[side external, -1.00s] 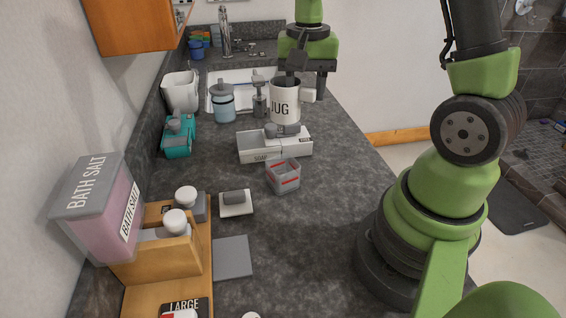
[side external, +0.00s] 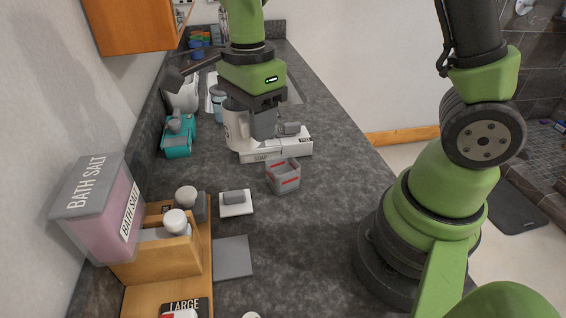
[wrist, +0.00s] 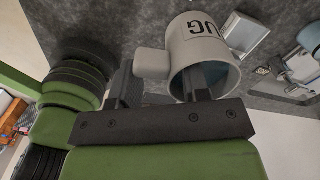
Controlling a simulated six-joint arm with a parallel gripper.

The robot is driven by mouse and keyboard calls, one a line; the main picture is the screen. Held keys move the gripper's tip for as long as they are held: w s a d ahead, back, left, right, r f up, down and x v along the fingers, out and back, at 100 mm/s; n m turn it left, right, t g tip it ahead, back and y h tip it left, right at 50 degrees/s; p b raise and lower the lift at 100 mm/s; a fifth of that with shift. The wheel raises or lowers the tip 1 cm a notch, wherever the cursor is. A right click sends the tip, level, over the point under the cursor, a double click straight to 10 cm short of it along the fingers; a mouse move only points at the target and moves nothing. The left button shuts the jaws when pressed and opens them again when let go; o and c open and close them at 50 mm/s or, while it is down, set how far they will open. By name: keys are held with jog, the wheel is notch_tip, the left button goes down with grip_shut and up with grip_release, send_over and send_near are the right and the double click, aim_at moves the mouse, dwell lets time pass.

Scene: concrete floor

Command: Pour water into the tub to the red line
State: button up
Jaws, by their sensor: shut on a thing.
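The tub (side external: 283,178) is a small clear square container with a red line around it. It stands on the dark counter, in front of the white soap tray. My gripper (side external: 264,122) is behind the tub and to its left, shut on the white jug (side external: 235,124). In the side view the gripper hides much of the jug. In the wrist view the jug (wrist: 190,42) shows its lettering, its handle and its open mouth. I cannot tell the water level in either container.
The soap tray (side external: 290,149) is close below the jug. A teal caddy (side external: 177,147) and a white pitcher (side external: 182,98) stand to the left. A soap dish (side external: 236,210), grey mat (side external: 233,258) and wooden rack (side external: 165,255) are nearer the camera. The counter right of the tub is clear.

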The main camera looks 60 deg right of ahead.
jog(key=shift+s+a+m, duration=0.1)
jog(key=shift+a+m, duration=0.3)
jog(key=shift+a, duration=0.1)
jog(key=shift+a+f, duration=0.1)
jog(key=shift+f, duration=0.15)
notch_tip(320, 180, down, 8)
jog(key=shift+f, duration=0.25)
jog(key=shift+s+d+f+t+y, duration=0.15)
jog(key=shift+d+y, duration=0.4)
jog(key=shift+y, duration=0.05)
jog(key=shift+s+d+f+t+y, duration=0.1)
jog(key=shift+s+d+t+y, duration=0.1)
jog(key=shift+d+y, duration=0.35)
jog(key=shift+s+d+f+t+y, duration=0.1)
jog(key=shift+d+f+t+y, duration=0.05)
jog(key=shift+d+y, duration=0.45)
jog(key=shift+s+d+r+t+y, duration=0.25)
jog(key=shift+d+r+y, duration=0.5)
jog(key=shift+r+y, duration=0.2)
jog(key=shift+s+d+r+t+y, duration=0.15)
jog(key=shift+d+r+t+y, duration=0.1)
jog(key=shift+d+r+y, duration=0.6)
dwell(2.6)
jog(key=shift+f+y, duration=0.15)
jog(key=shift+y, duration=0.1)
